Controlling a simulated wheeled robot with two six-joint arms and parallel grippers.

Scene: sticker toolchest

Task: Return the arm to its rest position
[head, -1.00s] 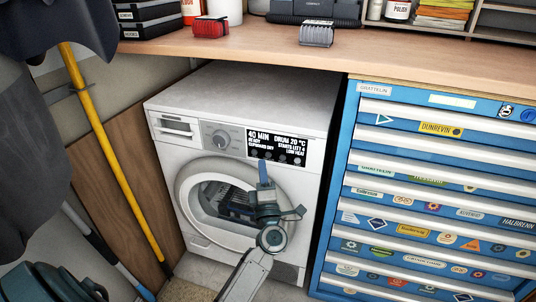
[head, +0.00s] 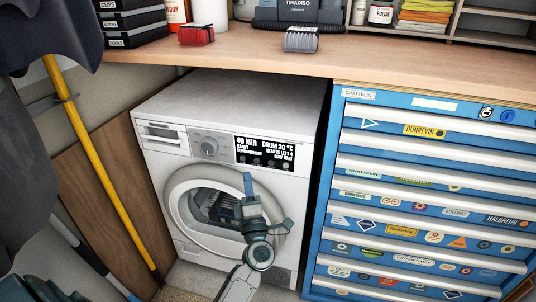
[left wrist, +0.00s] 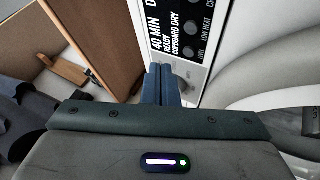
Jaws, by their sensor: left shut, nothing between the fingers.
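My left gripper (head: 248,184) is in front of the white front-loading machine (head: 230,98), over the right part of its round door (head: 178,200). Its narrow blue fingers point upward and are together, with nothing between them. My left arm comes up from the bottom of the head view. My right gripper is not in view.
A blue drawer cabinet (head: 340,150) with stickers stands to the right of the machine. A wooden worktop (head: 400,62) runs above both. A yellow pole (head: 100,170) leans at the left. Dark clothing (head: 25,130) hangs at the far left. A dark ribbed shape (head: 222,207) shows inside the door ring.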

